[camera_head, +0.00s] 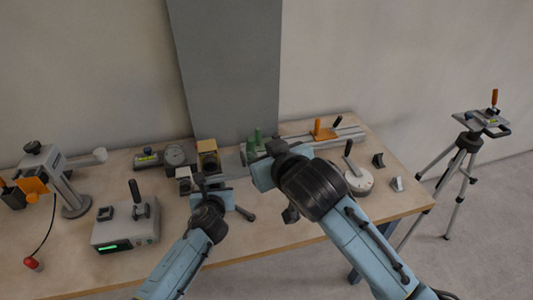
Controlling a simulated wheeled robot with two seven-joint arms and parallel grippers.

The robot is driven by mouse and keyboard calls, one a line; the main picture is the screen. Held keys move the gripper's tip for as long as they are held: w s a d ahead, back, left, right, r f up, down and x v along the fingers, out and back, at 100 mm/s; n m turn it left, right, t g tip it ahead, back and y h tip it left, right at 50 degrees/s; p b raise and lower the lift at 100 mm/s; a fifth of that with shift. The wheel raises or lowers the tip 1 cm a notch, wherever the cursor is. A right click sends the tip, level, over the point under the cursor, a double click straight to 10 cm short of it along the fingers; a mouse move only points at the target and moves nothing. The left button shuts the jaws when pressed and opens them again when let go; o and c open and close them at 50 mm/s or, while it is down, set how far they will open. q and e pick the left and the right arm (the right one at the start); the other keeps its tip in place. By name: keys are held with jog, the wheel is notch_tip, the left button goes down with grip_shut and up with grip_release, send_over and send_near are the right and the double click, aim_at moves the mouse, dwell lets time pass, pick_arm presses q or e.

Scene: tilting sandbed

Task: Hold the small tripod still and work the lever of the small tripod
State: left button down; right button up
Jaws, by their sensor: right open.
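The one tripod (468,141) I can make out clearly stands upright on the floor past the table's right end. Its lever (494,97) has an orange handle and points up from the flat top plate. My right gripper (266,168) is open over the middle of the table, well left of this tripod and not touching it. My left gripper (204,184) is over the table further left, partly hidden by its own wrist; its jaws are unclear. A dark leg-like bar (245,213) shows beside it; I cannot tell what it belongs to.
The table's front middle is mostly bare.

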dwell(0.4)
pick_arm(q)
jog(key=c, duration=1.1)
grip_release()
jog(key=shift+o, duration=0.2)
